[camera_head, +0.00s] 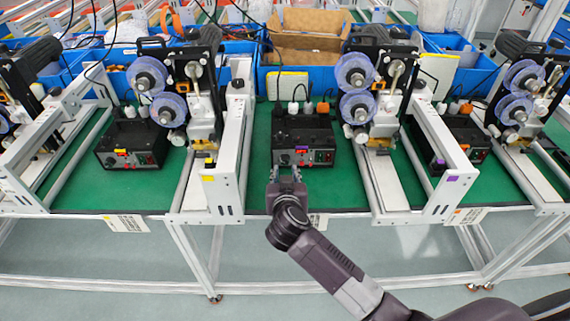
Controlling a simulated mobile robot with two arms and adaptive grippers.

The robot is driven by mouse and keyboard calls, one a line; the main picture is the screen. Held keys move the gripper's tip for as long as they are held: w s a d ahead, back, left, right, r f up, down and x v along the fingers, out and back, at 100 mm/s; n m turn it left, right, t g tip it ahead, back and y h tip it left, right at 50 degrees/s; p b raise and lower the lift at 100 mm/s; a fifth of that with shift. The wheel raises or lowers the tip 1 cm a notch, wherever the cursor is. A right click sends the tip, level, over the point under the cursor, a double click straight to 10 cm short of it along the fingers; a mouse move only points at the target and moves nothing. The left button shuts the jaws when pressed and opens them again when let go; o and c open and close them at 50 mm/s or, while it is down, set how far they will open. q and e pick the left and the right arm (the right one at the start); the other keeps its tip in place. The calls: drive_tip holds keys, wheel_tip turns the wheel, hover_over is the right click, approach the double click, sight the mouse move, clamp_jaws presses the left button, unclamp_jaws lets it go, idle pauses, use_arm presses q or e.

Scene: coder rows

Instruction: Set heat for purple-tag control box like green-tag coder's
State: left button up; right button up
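Three black control boxes stand on the green bench: one at the left (131,140), one in the middle (303,135) and one at the right (462,132). A purple tag (452,178) is on the white frame in front of the right box. A yellow tag (208,178) is on the frame between the left and middle boxes. I cannot make out a green tag. My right gripper (285,174) is just in front of the middle box's lower left front, near its dark knob (285,159). Its fingers are apart with nothing between them. Knob settings are too small to read. My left gripper is out of view.
Coders with blue-purple reels (355,72) stand between the boxes. White rails (232,150) run front to back and bound each bay. Blue bins (270,78) and cardboard (305,35) are behind. The green surface around the middle box is mostly clear.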

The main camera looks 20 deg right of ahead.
sight(285, 162)
drive_tip(key=shift+x, duration=3.15)
drive_tip(key=shift+r, duration=0.1)
drive_tip(key=shift+c, duration=0.3)
clamp_jaws()
